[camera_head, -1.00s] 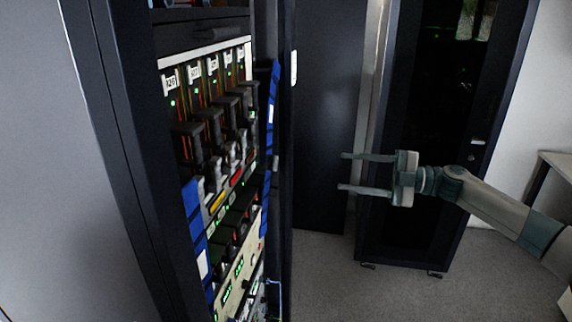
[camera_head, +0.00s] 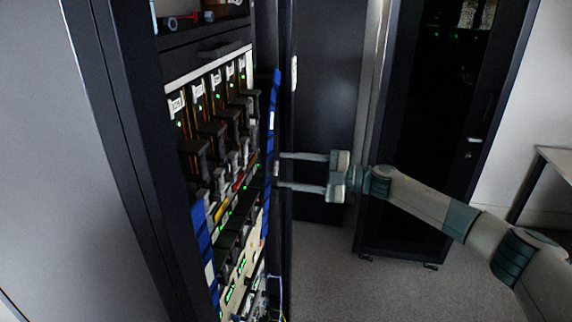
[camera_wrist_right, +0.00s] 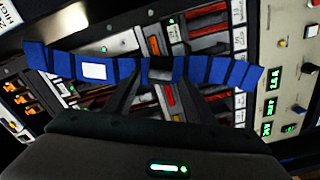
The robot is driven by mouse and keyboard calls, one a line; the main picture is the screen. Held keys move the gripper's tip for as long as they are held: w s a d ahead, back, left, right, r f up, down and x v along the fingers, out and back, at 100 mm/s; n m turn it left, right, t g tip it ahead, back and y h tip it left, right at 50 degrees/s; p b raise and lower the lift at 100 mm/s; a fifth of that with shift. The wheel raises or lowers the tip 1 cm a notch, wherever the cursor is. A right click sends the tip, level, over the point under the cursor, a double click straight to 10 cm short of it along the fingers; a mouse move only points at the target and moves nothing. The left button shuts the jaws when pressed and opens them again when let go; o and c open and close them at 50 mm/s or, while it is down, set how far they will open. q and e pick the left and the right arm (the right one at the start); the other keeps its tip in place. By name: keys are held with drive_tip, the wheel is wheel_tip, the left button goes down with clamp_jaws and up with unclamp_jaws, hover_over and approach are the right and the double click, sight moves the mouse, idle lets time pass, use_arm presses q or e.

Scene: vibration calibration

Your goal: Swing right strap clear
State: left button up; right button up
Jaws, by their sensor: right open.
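The right strap (camera_head: 273,115) is a blue segmented band hanging down the right edge of the open rack. In the right wrist view it runs across the picture as a slightly curved blue band (camera_wrist_right: 205,70) with a white patch and a dark segment. My right gripper (camera_head: 277,171) is open, its two fingertips at the strap's middle. In the right wrist view my right gripper (camera_wrist_right: 158,82) has its fingers reaching the strap around the dark segment. I cannot tell whether they touch it. My left gripper is out of view.
A second blue strap (camera_head: 201,238) hangs on the rack's left side. Between the straps are labelled modules (camera_head: 205,110) with green lights and dark handles. A dark cabinet (camera_head: 425,120) stands at the right, and a table (camera_head: 553,158) beyond it. Grey floor is clear below my arm.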

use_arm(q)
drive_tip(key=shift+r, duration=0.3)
use_arm(e)
drive_tip(key=shift+w+a, duration=0.2)
drive_tip(key=shift+a, duration=0.5)
